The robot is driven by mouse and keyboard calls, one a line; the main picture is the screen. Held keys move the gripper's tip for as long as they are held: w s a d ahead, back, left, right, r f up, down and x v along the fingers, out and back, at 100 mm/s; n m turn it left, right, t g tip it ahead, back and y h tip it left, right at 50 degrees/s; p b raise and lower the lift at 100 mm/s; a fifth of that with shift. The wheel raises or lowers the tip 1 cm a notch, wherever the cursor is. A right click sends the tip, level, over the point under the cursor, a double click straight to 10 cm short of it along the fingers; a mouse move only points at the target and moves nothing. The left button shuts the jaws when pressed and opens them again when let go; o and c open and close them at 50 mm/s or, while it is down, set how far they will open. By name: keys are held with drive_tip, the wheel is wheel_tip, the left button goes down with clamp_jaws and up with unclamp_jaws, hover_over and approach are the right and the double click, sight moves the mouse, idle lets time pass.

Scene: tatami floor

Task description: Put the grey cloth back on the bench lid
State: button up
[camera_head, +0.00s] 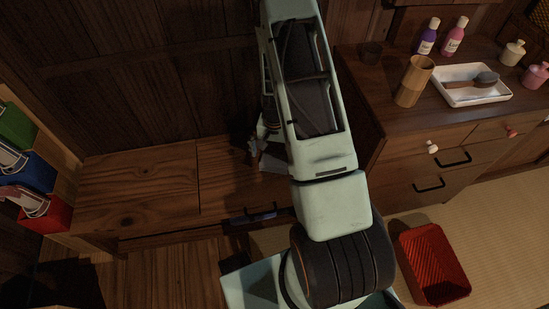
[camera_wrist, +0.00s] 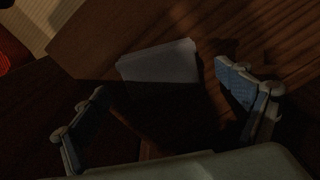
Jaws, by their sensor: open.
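The grey cloth (camera_wrist: 160,66) lies flat, seemingly folded, on dark wood in the wrist view. In the head view a grey patch that looks like it (camera_head: 275,161) shows on the right part of the bench lid (camera_head: 222,180), partly hidden by my arm. My gripper (camera_wrist: 164,88) is open, its two fingers apart on either side of the cloth's near edge, with nothing between them. In the head view my gripper (camera_head: 257,148) is small and dark beside the grey patch. I cannot tell its height above the wood.
Green, blue and red bins (camera_head: 45,214) stand at the left. A cabinet (camera_head: 440,165) at the right carries a wooden cup (camera_head: 414,80), a white tray (camera_head: 474,96) with a brush, and bottles. A red basket (camera_head: 432,265) sits on the tatami. The bench's left part is clear.

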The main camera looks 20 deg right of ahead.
sight(274, 159)
wheel_tip(274, 159, up, 9)
drive_tip(key=p, duration=0.2)
drive_tip(key=shift+r, duration=0.1)
idle(0.4)
